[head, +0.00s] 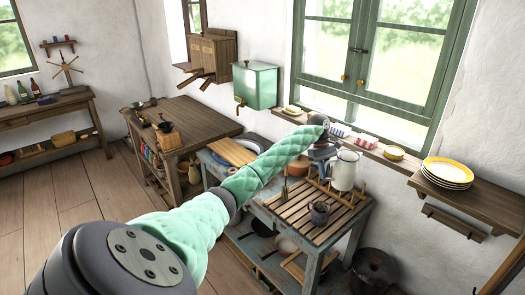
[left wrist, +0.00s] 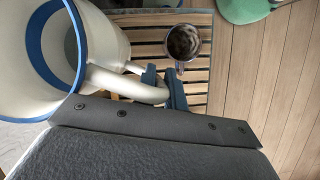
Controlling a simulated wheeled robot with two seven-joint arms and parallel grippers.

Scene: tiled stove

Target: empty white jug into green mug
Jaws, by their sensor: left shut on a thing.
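The white jug (head: 344,171) stands upright over the slatted wooden top in the head view. In the left wrist view the jug (left wrist: 105,38) fills the upper left, with a blue rim and its mouth facing the camera. My left gripper (left wrist: 163,88) is shut on the jug's handle; in the head view the gripper (head: 328,158) is just left of the jug. A small mug (head: 320,212) with a dark inside stands on the slats in front of the jug. The mug also shows in the left wrist view (left wrist: 182,43), apart from the jug; its green colour is not clear.
The slatted top (head: 298,211) has bare room around the mug. A window shelf (head: 372,152) with small dishes runs behind the jug. A plate stack (head: 447,172) sits on a shelf at the right. A green tank (head: 256,85) hangs on the wall.

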